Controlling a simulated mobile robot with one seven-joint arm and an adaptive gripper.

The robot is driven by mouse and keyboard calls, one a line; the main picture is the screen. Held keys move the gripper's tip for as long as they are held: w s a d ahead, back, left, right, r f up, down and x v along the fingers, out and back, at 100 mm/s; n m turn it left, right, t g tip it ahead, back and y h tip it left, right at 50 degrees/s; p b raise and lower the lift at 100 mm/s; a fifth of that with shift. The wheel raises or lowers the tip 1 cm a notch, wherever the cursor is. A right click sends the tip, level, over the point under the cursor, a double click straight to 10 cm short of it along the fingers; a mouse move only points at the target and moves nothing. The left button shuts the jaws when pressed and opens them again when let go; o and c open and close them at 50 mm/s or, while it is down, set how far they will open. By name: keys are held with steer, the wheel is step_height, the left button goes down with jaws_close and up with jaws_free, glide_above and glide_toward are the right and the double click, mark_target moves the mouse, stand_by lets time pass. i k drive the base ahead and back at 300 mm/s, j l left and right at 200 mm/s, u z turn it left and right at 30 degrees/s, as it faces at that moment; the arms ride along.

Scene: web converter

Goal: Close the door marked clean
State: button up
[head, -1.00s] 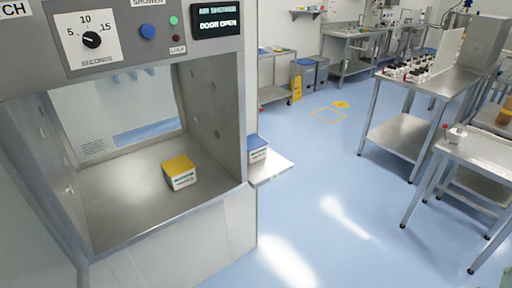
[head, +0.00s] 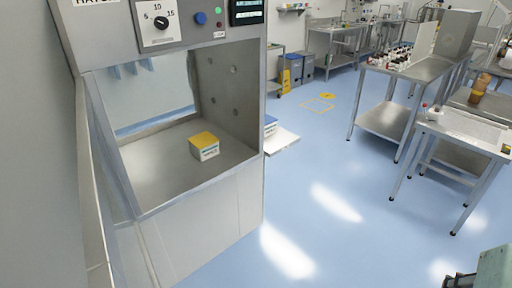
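A grey metal pass-through hatch (head: 190,55) stands at the left, its near side open. A pale panel (head: 97,215) runs down the left edge of the opening, seen nearly edge-on; it looks like the hatch door swung open. No "clean" marking is readable on it. A box with a yellow lid (head: 204,146) sits on the metal chamber floor (head: 160,180). The back of the chamber shows a pale pane or opening (head: 150,95); I cannot tell which. My gripper cannot be made out in view.
A white shelf (head: 282,141) with a blue-lidded box (head: 270,124) juts from the hatch's right side. Steel tables (head: 385,120) stand at the right. A greenish-grey block (head: 496,268) is in the lower right corner. The blue floor (head: 330,220) between is clear.

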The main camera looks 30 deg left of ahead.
mark_target(105, 267)
steer(key=k+j+u, duration=0.2)
steer(key=k, duration=0.5)
steer(key=k+l+u, duration=0.1)
steer(key=u, duration=1.55)
